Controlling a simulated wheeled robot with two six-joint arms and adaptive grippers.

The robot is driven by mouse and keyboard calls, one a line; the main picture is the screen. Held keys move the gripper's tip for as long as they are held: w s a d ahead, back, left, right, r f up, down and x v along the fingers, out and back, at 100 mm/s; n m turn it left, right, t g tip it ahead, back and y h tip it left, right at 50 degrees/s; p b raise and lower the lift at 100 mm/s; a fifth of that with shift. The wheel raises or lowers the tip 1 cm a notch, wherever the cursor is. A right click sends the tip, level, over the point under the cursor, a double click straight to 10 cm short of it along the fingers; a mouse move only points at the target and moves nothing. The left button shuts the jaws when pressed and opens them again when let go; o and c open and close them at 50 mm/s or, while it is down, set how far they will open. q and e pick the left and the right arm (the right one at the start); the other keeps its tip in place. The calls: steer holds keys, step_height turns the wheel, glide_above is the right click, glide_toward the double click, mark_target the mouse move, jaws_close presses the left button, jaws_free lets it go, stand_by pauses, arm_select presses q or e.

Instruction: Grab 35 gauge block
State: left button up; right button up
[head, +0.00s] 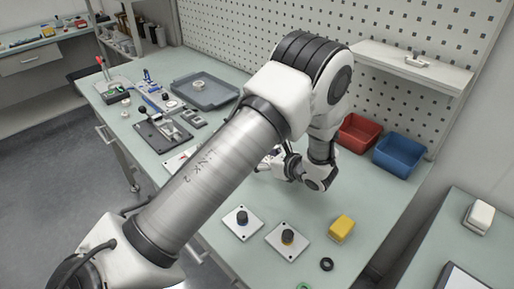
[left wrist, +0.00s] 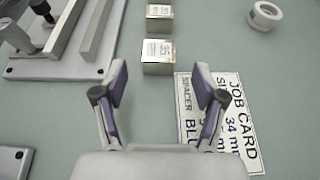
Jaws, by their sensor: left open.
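In the left wrist view, two small metal gauge blocks stand in a row on the table. The nearer block (left wrist: 157,56) and the farther block (left wrist: 159,18) both carry printed labels, too small to read surely, so I cannot tell which is the 35. My left gripper (left wrist: 163,88) is open and empty, its two fingers spread short of the nearer block, which lies between and beyond the tips. In the head view my left arm crosses the middle and hides the blocks and most of the gripper. My right gripper is not in view.
A job card (left wrist: 232,135) lies right of the nearer block, partly under the right finger in view. A metal fixture (left wrist: 62,70) stands at the left; a white ring (left wrist: 265,15) lies far right. Red (head: 358,133) and blue (head: 399,155) bins stand at the table's back.

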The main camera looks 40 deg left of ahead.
arm_select(q)
steer(key=a, duration=0.2)
steer(key=p, duration=0.1)
steer(key=shift+s+a+f, duration=0.2)
steer(key=shift+s+a, duration=0.05)
steer(key=shift+a, duration=0.15)
steer(key=shift+w+a+f, duration=0.3)
steer(key=shift+a+f, duration=0.2)
steer(key=shift+a, duration=0.15)
steer(key=shift+w+a+f, duration=0.3)
steer(key=shift+a+f, duration=0.15)
steer(key=shift+a, duration=0.15)
steer(key=shift+s, duration=0.1)
steer(key=shift+s+d+r, duration=0.1)
steer(key=shift+r, duration=0.05)
steer(key=shift+c, duration=1.3)
jaws_close()
steer(key=shift+r, duration=0.1)
